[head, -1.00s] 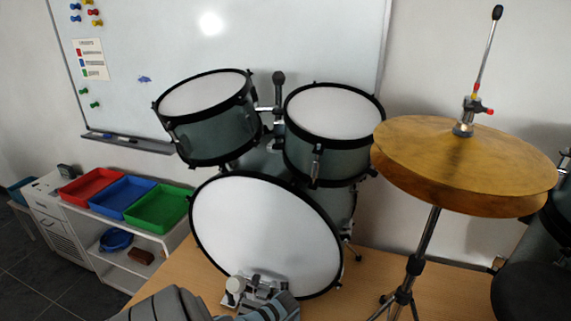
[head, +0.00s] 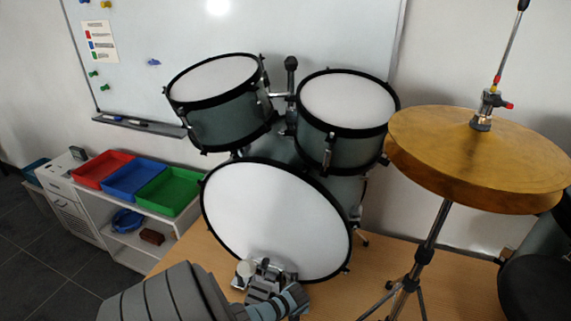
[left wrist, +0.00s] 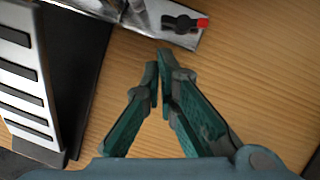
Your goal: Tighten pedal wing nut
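The bass drum pedal (head: 262,272) stands at the foot of the bass drum's white front head (head: 275,215). In the left wrist view, the pedal's ribbed footboard (left wrist: 22,75) is at the left. A dark wing nut (left wrist: 182,24) with a red tip sits on a metal plate (left wrist: 146,14) at the top. My left gripper (left wrist: 158,60) has its fingertips together just below the wing nut, with nothing seen between them and apart from it in the picture. In the head view, my left gripper (head: 295,298) is just right of the pedal, partly cut off. My right gripper is out of view.
Two toms (head: 345,105) stand above the bass drum. Hi-hat cymbals (head: 480,150) stand at the right, their tripod legs on the wooden floor (head: 330,298). A dark round seat or drum (head: 540,290) is at the lower right. A shelf with coloured trays (head: 130,180) is at the left.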

